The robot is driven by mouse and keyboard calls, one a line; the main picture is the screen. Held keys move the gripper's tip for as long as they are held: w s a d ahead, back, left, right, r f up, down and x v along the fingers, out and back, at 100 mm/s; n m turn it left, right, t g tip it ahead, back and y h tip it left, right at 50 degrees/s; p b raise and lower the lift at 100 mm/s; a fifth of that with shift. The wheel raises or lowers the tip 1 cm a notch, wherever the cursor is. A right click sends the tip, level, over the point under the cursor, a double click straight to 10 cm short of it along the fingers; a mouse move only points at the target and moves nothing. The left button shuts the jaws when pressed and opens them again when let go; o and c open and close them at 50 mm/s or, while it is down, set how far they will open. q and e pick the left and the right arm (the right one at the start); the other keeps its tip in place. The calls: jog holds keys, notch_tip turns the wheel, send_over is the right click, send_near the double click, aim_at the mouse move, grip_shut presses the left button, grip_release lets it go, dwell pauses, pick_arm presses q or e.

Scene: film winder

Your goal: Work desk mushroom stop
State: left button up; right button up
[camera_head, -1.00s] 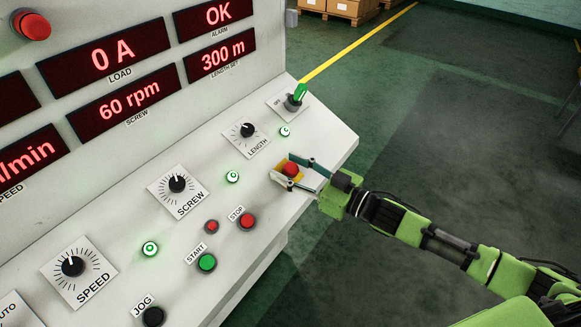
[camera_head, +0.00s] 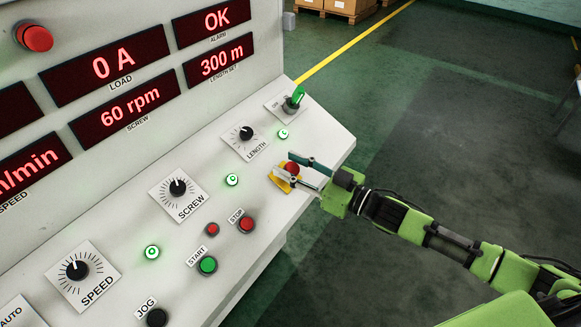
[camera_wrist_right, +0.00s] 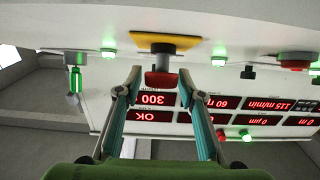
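The mushroom stop (camera_head: 291,168) is a red button on a yellow plate (camera_head: 281,184), on the sloping desk near its right edge. My right gripper (camera_head: 287,164) has its two fingers apart, one on each side of the red head. In the right wrist view the mushroom stop (camera_wrist_right: 161,79) stands out from the yellow plate (camera_wrist_right: 168,40) on a short stem. There it lies between the tips of my open right gripper (camera_wrist_right: 160,82). Whether a finger touches it I cannot tell. My left gripper is not in view.
The grey desk (camera_head: 130,205) also bears a green-handled switch (camera_head: 294,99), a LENGTH knob (camera_head: 246,133), a SCREW knob (camera_head: 178,187), a red STOP button (camera_head: 246,224) and a green START button (camera_head: 207,265). Red displays (camera_head: 112,65) stand behind. The floor to the right is clear.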

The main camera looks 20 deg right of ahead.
jog(key=shift+s+d, duration=0.1)
jog(key=shift+s, duration=0.05)
jog(key=shift+f, duration=0.15)
jog(key=shift+s+d, duration=0.25)
jog(key=shift+s, duration=0.1)
jog(key=v, duration=1.1)
dwell(2.0)
